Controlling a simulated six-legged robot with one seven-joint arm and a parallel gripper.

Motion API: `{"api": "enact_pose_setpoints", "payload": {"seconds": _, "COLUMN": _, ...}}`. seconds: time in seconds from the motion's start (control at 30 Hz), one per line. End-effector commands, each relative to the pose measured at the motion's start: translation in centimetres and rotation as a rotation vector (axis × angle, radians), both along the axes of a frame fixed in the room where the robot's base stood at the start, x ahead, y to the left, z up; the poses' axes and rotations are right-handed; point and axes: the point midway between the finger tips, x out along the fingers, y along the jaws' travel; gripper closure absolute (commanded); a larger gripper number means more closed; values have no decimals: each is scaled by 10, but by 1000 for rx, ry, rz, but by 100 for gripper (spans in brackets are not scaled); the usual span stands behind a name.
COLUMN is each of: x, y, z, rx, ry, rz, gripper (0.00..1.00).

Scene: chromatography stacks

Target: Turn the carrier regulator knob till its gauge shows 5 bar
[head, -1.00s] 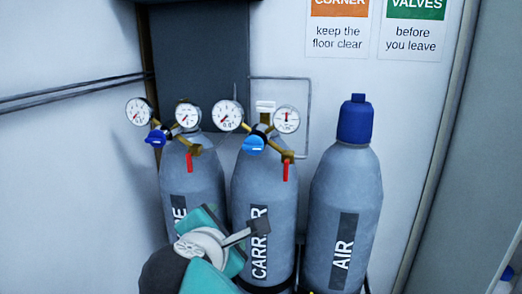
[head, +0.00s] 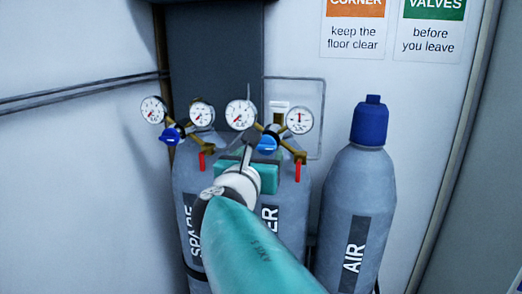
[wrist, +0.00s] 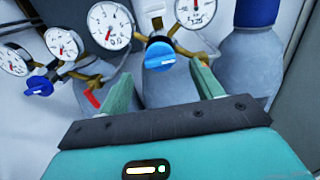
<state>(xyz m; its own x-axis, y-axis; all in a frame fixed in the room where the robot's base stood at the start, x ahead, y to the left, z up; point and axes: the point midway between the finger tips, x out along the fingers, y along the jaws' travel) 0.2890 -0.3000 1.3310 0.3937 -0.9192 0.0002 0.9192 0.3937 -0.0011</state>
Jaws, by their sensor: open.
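The carrier regulator's round blue knob (head: 267,143) faces me above the grey carrier cylinder (head: 299,188). It also shows in the wrist view (wrist: 159,57), with a pale mark on its face. Its left gauge (head: 241,114) has a red needle pointing down-left; its right gauge (head: 299,120) has a needle pointing about straight up. I cannot read exact values. My gripper (wrist: 162,78) is open and empty in front of the regulator. In the wrist view the knob appears between and beyond the two green fingers, apart from them. My arm hides much of the carrier cylinder in the head view.
The spare cylinder's regulator, with its own blue knob (head: 172,134) and red lever (head: 202,160), is close on the left. The carrier's red lever (head: 298,171) hangs right of its knob. The air cylinder (head: 356,190), capped blue, stands at right. Wall lies behind.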

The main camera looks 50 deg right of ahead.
Motion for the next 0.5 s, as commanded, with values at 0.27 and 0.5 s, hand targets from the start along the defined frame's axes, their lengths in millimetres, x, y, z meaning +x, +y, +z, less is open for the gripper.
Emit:
{"api": "enact_pose_setpoints", "payload": {"seconds": 0.27, "x": 15, "y": -33, "z": -1, "rx": 1, "ry": 0, "rz": 1, "gripper": 35}}
{"api": "enact_pose_setpoints", "payload": {"seconds": 0.5, "x": 17, "y": -37, "z": 0, "rx": 0, "ry": -1, "rz": 2, "gripper": 35}}
